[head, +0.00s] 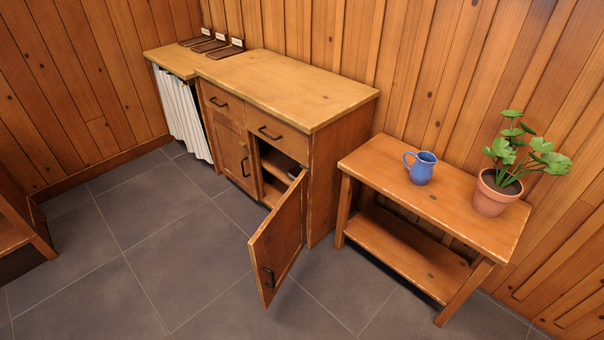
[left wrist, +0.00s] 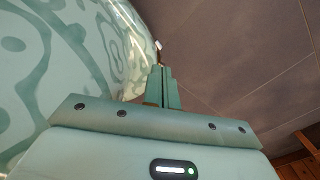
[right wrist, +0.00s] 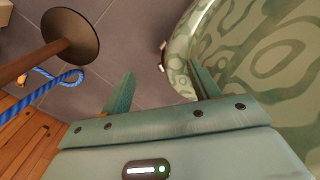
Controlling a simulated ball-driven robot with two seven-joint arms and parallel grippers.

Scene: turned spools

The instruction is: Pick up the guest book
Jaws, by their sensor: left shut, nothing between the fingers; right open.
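I cannot make out a guest book for certain in any view. In the head view the cabinet (head: 340,150) has one door (head: 278,240) standing open. A small greyish thing (head: 294,172) shows at the right edge of the opening, mostly hidden, too small to identify. My left gripper (left wrist: 162,72) is shut and empty in the left wrist view, beside my patterned ball base. My right gripper (right wrist: 161,76) is open and empty in the right wrist view, above grey floor tiles. Neither gripper shows in the head view.
A low bench (head: 450,205) holds a blue jug (head: 421,168) and a potted plant (head: 497,197). Several dark stands with white cards (head: 213,44) sit on the back counter. A post with a round base (right wrist: 72,36) and blue rope (right wrist: 42,92) is near my right gripper. Central floor is clear.

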